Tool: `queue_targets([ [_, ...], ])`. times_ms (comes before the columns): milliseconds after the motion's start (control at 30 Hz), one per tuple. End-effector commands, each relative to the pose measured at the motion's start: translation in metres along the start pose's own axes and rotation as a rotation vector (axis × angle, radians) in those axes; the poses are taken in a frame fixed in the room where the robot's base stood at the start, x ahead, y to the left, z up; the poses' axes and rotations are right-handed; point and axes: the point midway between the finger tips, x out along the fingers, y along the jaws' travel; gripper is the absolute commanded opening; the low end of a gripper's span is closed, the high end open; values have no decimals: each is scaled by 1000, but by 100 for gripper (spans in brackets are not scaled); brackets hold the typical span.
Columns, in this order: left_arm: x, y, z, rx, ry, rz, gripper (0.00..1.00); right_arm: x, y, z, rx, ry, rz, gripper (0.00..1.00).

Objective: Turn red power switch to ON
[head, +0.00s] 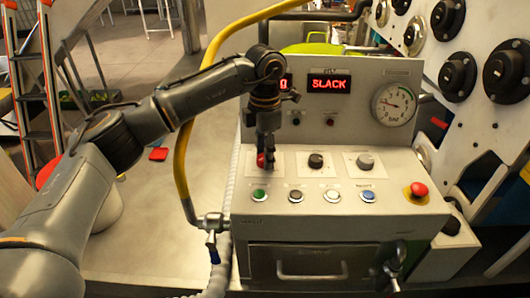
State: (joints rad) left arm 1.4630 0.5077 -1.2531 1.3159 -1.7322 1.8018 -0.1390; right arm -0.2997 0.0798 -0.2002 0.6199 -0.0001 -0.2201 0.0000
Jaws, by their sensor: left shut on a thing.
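The red power switch (261,160) is on the left of the control panel (385,185), partly hidden by my left gripper. My left arm comes in from the left, and my left gripper (265,150) points down at the panel, shut on the red switch. The exact angle of the switch cannot be made out. My right gripper is not in view.
A black knob (316,160) and a grey knob (365,162) are right of the switch. Several push buttons line the front, with a red mushroom button (419,189) at right. A display (329,84) reads "SLACK". A yellow hose (181,150) runs along the left.

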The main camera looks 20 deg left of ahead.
Motion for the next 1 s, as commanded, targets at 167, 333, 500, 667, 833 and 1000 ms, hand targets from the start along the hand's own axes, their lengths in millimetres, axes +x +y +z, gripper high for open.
queue_targets([
  [167,0,0,0,1,0,1,61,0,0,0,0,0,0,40],
  [333,0,0,0,0,0,1,62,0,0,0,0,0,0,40],
  [500,-2,0,0,0,-1,1,62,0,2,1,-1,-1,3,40],
  [667,-19,1,1,0,-4,3,62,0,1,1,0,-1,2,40],
  [833,-55,0,1,0,-4,4,62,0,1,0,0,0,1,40],
  [1000,-90,0,1,-1,-3,3,62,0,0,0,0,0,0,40],
])
